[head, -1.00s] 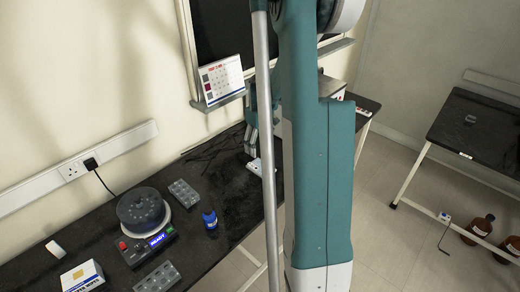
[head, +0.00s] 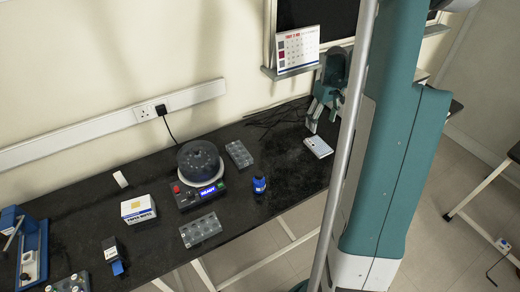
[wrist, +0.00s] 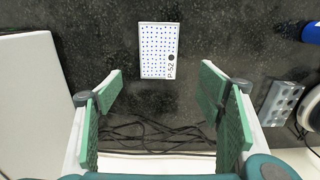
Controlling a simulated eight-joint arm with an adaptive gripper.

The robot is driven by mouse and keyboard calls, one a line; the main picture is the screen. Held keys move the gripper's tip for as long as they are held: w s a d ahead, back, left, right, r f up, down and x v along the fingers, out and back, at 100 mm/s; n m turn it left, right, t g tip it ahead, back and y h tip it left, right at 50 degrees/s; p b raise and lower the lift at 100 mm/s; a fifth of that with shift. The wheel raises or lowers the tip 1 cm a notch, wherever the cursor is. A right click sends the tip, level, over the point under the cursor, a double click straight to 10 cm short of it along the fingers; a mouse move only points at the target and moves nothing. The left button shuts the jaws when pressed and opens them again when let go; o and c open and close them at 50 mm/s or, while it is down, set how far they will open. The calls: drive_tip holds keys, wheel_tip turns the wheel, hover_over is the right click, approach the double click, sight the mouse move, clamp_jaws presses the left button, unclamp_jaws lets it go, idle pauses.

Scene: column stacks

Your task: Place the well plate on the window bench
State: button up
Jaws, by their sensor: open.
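The well plate (wrist: 159,50) is a white rectangle with rows of blue dots and the mark P-52. Which bench is the window bench is not marked.
A blue bottle (head: 259,185), tube racks (head: 239,153) and a round device (head: 200,170) reading READY stand left of the plate. Black cables (wrist: 150,135) lie behind it. A white box-like thing (wrist: 35,95) fills the wrist view's left. Another dark bench (head: 514,152) stands right.

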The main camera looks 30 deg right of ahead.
drive_tip(key=s+a+r+t, duration=0.1)
drive_tip(key=a+r, duration=0.5)
drive_tip(key=a, duration=0.3)
drive_tip(key=s+a+r+t+h, duration=0.1)
drive_tip(key=a+r, duration=0.4)
drive_tip(key=a, duration=0.3)
drive_tip(key=s+a+r+t, duration=0.1)
drive_tip(key=a+r, duration=0.5)
drive_tip(key=a, duration=0.3)
drive_tip(key=s+a+r+t, duration=0.1)
drive_tip(key=s+a+t, duration=0.1)
drive_tip(key=s+a, duration=0.5)
drive_tip(key=s+a+r+t+y, duration=0.1)
drive_tip(key=s+a+t, duration=0.1)
drive_tip(key=s+a, duration=0.6)
drive_tip(key=a, duration=0.5)
drive_tip(key=shift+a, duration=0.3)
